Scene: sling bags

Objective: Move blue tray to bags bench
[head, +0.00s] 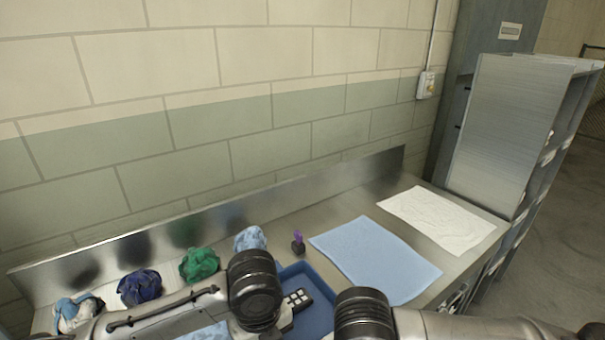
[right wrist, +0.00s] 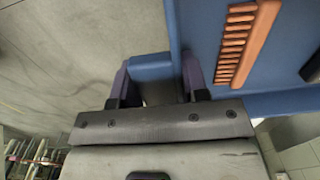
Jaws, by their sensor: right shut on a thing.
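The blue tray (head: 318,312) lies between my two forearms at the bottom of the head view, partly hidden by them. A dark item with pale squares (head: 297,299) shows at its left side. In the right wrist view the tray (right wrist: 205,25) fills the upper right, with an orange comb-like piece (right wrist: 247,45) in it. My right gripper (right wrist: 155,85) has its fingers either side of a blue part of the tray's edge and is shut on it. My left arm reaches the tray's left side, but its gripper is hidden.
A steel bench (head: 345,203) runs along the wall. A green bundle (head: 200,265), a navy bundle (head: 139,288) and pale blue bundles (head: 250,238) sit at its back. A light blue sheet (head: 372,258) and a white sheet (head: 438,220) lie flat at right. A small purple-topped item (head: 298,243) stands behind the tray.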

